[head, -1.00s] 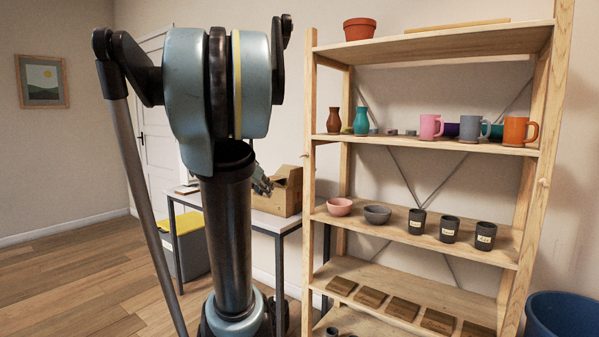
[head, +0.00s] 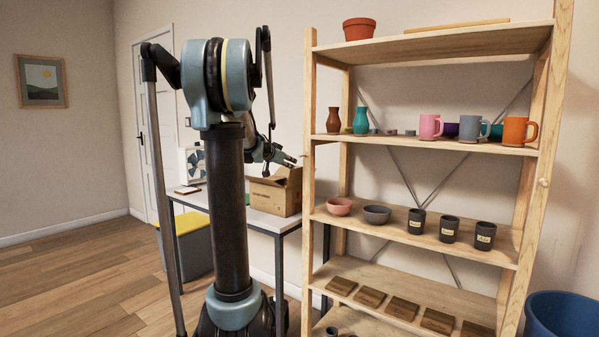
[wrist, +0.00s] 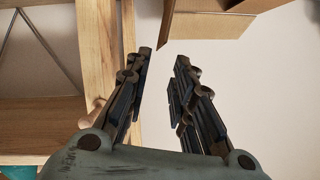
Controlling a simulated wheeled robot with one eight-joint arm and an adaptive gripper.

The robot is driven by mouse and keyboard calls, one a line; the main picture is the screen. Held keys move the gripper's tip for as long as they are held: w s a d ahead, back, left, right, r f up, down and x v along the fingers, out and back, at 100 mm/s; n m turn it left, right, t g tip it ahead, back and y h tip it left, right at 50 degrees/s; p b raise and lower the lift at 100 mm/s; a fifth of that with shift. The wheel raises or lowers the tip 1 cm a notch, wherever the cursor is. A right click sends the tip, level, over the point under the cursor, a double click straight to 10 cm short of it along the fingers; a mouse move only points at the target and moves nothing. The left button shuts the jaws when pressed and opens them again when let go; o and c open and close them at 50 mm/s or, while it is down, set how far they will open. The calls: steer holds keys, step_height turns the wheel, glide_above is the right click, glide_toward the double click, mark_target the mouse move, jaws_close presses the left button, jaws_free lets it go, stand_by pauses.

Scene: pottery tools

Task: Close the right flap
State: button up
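A brown cardboard box (head: 272,197) stands on the white table, beside the shelf. Its top is partly open, and a raised panel shows at its right side, next to the shelf post. I cannot clearly tell which flaps are folded down. My gripper (head: 291,160) is just above the box, pointing right toward the shelf post. In the wrist view my gripper (wrist: 164,60) has its two fingers apart with nothing between them. Part of the box (wrist: 208,24) shows beyond the fingertips at the top right there, apart from them.
A wooden shelf (head: 309,190) with mugs, vases, bowls and dark cups stands close to the right of the box. Its post is near my gripper. A small fan (head: 195,163) and a flat item (head: 187,190) are on the table (head: 262,221).

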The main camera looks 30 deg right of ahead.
mark_target(300, 176)
steer(key=x, duration=1.2)
steer(key=shift+d, duration=0.15)
